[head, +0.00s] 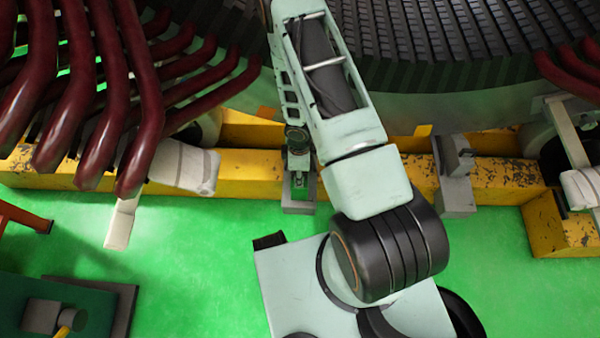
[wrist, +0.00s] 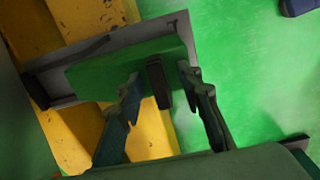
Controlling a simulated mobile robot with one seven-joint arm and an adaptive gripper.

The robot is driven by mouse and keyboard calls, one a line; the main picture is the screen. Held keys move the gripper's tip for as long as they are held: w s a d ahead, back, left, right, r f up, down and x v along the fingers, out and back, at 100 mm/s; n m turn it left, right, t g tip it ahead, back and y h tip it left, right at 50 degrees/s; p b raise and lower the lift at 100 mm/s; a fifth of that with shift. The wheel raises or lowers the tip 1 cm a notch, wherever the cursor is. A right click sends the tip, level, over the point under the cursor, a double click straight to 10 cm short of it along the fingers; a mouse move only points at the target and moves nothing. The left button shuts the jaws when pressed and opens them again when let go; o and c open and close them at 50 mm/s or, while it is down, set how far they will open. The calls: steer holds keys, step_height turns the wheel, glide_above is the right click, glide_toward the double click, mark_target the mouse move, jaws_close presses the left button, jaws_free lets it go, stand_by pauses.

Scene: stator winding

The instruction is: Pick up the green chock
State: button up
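The green chock (wrist: 110,72) rests on a grey bracket in the wrist view, with a dark upright piece (wrist: 157,82) on its near side. In the head view the chock (head: 299,187) is a small green patch on the bracket, just below my gripper. My gripper (wrist: 160,88) is open, with its two fingers apart and the dark piece between them. Gaps show on both sides of that piece. In the head view the fingers point down at the chock and are small and partly hard to make out.
The grey bracket (wrist: 60,85) stands against a worn yellow beam (head: 250,175). Dark red coil bars (head: 110,90) and the large dark stator ring (head: 450,40) lie around my arm. Another grey bracket (head: 456,190) stands to the right. Green floor (head: 120,245) is open in front.

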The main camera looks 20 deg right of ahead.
jaws_close()
steer(key=shift+r, duration=0.1)
stand_by(0.3)
